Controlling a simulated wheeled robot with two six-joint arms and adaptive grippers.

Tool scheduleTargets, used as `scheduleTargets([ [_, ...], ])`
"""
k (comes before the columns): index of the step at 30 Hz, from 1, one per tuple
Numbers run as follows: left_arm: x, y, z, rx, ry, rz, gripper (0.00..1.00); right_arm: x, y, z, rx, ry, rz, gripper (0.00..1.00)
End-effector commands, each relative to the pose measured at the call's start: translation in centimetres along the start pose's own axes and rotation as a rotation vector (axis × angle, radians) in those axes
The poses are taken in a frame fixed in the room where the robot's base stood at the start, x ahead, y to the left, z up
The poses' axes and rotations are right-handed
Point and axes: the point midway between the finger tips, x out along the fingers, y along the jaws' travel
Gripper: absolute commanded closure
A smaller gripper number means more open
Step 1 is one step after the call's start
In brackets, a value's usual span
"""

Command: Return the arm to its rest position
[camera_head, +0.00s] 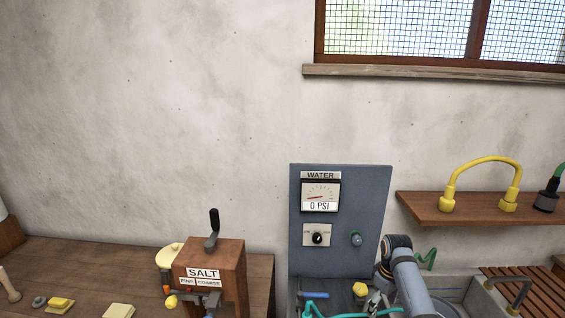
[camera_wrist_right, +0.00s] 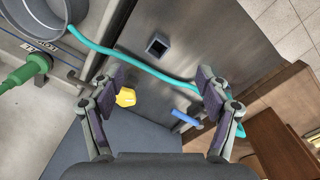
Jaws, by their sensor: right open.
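My right arm comes up from the bottom edge in the head view, in front of the grey water panel (camera_head: 340,255). My right gripper (camera_head: 374,302) is low in that view, partly cut off and small. In the right wrist view my right gripper (camera_wrist_right: 161,80) is open, its two fingers wide apart with nothing between the tips. Beyond the fingers lie a metal surface (camera_wrist_right: 195,40), a teal hose (camera_wrist_right: 150,60) and a yellow knob (camera_wrist_right: 126,97). A blue handle (camera_wrist_right: 186,118) is near the right finger. My left gripper is not in view.
The panel gauge (camera_head: 320,194) reads 0 PSI. A wooden salt box (camera_head: 228,262) stands on the bench at left. A shelf (camera_head: 430,211) at right holds a yellow hose (camera_head: 480,164). A sink edge (camera_head: 485,298) is close right of my arm.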

Motion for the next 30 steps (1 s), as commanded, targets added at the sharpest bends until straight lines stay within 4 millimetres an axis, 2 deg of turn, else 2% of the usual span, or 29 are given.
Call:
scheduleTargets([
  [1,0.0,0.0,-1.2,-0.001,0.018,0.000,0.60,0.7,-0.4,0.4,0.008,0.001,0.006,0.23],
  [3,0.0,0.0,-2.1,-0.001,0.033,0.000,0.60,1.5,-0.9,1.0,0.023,0.004,0.017,0.23],
  [6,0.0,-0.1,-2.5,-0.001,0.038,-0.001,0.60,2.7,-1.8,2.1,0.048,0.012,0.035,0.23],
  [11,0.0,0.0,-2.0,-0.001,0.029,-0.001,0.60,4.9,-4.0,4.6,0.099,0.034,0.068,0.23],
  [17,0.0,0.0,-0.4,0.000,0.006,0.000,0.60,7.0,-8.4,9.5,0.191,0.085,0.114,0.23],
  [21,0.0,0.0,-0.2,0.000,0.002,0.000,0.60,6.9,-12.0,13.4,0.266,0.136,0.137,0.23],
  [24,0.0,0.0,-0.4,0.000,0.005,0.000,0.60,6.2,-14.0,15.7,0.310,0.165,0.146,0.23],
  [30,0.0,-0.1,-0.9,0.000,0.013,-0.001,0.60,4.3,-17.2,19.1,0.381,0.217,0.151,0.23],
])
